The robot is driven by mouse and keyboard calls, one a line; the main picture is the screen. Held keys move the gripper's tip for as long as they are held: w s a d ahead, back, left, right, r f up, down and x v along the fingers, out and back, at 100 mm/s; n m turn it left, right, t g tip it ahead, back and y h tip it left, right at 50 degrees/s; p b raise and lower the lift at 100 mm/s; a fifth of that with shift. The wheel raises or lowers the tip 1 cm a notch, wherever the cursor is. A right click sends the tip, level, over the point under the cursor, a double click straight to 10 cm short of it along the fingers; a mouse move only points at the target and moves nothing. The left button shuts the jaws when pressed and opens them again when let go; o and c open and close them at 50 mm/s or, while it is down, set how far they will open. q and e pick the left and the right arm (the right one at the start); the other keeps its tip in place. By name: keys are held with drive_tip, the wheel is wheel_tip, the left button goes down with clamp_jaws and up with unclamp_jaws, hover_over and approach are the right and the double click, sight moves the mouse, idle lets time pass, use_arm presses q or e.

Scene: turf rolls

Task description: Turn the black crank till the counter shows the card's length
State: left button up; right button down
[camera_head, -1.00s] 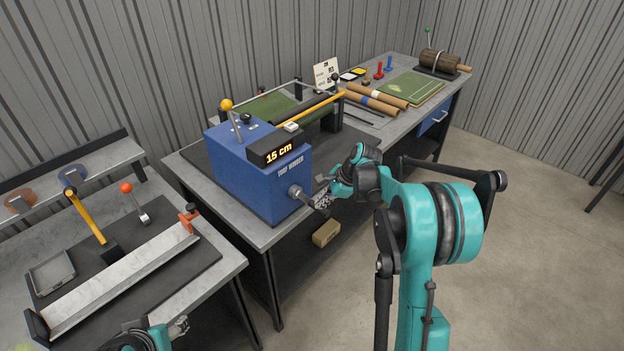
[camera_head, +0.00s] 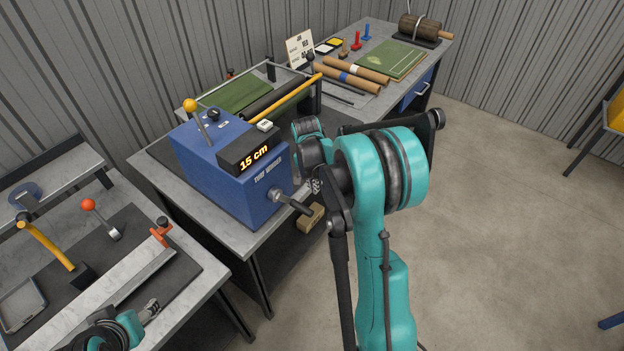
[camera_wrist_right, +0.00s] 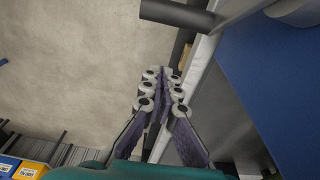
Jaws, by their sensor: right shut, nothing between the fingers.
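The blue turf winder (camera_head: 215,180) stands on the bench. Its counter (camera_head: 254,157) reads 15 cm. The black crank (camera_head: 292,202) sticks out of its front, pointing down and to the right. The white card (camera_head: 299,48) stands on the far bench; its writing is too small to read surely. My right gripper (camera_head: 316,186) is beside the crank, partly hidden by my arm. In the right wrist view its fingers (camera_wrist_right: 162,78) are together and empty; a dark bar (camera_wrist_right: 178,14), probably the crank, lies beyond the tips. My left gripper (camera_head: 150,308) is low at the left; its jaws are unclear.
A tan box (camera_head: 310,218) lies under the bench by the crank. A yellow ball-topped lever (camera_head: 190,105) rises from the winder.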

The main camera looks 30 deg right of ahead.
sight(301, 209)
drive_tip(key=shift+s+a+f+b, duration=0.2)
drive_tip(key=shift+s+a+f, duration=0.2)
drive_tip(key=shift+a+f, duration=0.35)
drive_tip(key=shift+s+a+f+b, duration=0.15)
drive_tip(key=shift+s+a+f, duration=0.25)
drive_tip(key=shift+a, duration=0.5)
drive_tip(key=shift+a+f+y+b, duration=0.2)
drive_tip(key=shift+f+y+b, duration=0.15)
drive_tip(key=shift+y, duration=0.15)
drive_tip(key=shift+s+a+f+g+b, duration=0.15)
drive_tip(key=shift+s+a+f+b, duration=0.05)
drive_tip(key=shift+a+f+b, duration=0.2)
drive_tip(key=shift+s+a+f+g+b, duration=0.15)
drive_tip(key=shift+a+f+b, duration=0.2)
drive_tip(key=shift+f, duration=0.15)
drive_tip(key=shift+s+a+f+b, duration=0.25)
drive_tip(key=shift+a+f+b, duration=0.1)
drive_tip(key=shift+a, duration=0.2)
